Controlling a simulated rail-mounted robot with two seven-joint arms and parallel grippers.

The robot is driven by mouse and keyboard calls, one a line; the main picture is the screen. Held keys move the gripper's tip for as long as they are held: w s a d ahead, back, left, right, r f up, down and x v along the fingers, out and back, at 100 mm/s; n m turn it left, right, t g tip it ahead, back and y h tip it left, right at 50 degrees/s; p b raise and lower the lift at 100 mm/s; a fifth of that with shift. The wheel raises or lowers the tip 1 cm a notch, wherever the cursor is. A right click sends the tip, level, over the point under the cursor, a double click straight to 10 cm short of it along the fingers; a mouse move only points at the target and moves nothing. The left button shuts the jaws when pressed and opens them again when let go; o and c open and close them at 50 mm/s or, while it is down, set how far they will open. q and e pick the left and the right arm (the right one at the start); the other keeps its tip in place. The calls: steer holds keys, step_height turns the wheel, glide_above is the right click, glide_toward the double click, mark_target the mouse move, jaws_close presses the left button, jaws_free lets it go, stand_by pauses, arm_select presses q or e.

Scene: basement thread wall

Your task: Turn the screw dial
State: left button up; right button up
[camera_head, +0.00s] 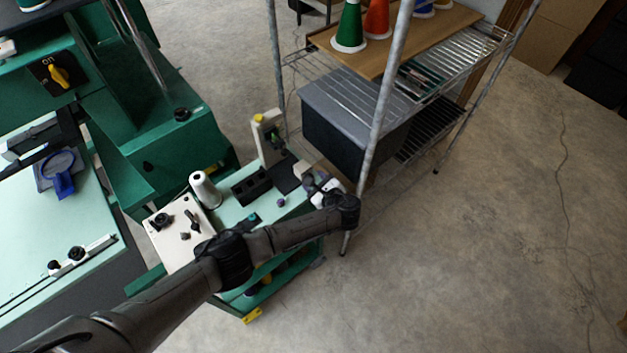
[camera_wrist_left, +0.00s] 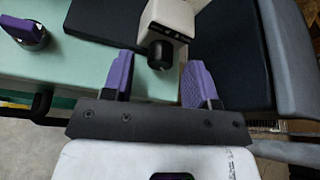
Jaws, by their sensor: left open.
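My left gripper (camera_head: 322,187) hovers at the right end of the green cart top in the head view. In the left wrist view its two purple fingers (camera_wrist_left: 160,82) are open and empty. A short black round knob (camera_wrist_left: 160,55), which looks like the screw dial, sticks out from a cream block (camera_wrist_left: 172,18). It shows between and beyond the fingertips, with a gap on both sides; whether it touches either finger I cannot tell. The cream block also shows beside the gripper in the head view (camera_head: 302,169). My right gripper is not in view.
A purple-topped dark knob (camera_wrist_left: 28,34) stands on the pale green top (camera_wrist_left: 85,65). An upright cream stand with a yellow knob (camera_head: 268,138), a white thread cone (camera_head: 204,188) and a black holder (camera_head: 251,186) share the cart. A wire shelf (camera_head: 400,100) stands close behind.

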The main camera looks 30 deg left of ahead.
arm_select(q)
steer(key=p+v, duration=0.2)
steer(key=v, duration=1.1)
steer(key=shift+w+a, duration=0.1)
